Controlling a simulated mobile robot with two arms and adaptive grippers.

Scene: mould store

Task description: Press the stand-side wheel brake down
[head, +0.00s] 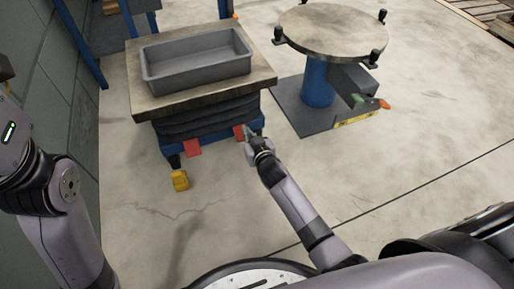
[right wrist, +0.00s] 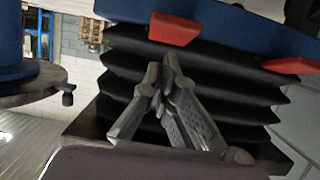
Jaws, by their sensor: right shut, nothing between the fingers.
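The stand-side wheel brake (head: 238,131) is a red pedal at the right end of the lift cart's blue base, partly behind my right gripper (head: 247,137). It also shows in the right wrist view (right wrist: 175,29), upper middle. My right gripper (right wrist: 165,62) is shut and empty, its fingertips close to this pedal. I cannot tell whether they touch it. The other red wheel brake (head: 192,148) is at the base's left end and appears at right in the wrist view (right wrist: 290,66). My left arm is at the left edge of the head view; its gripper is out of view.
The cart's wooden top (head: 190,98) carries a grey tray (head: 197,75) above black bellows (head: 207,117). A yellow block (head: 180,181) is on the floor before the cart's left wheel. A round-topped stand (head: 333,30) with a blue column is at the right.

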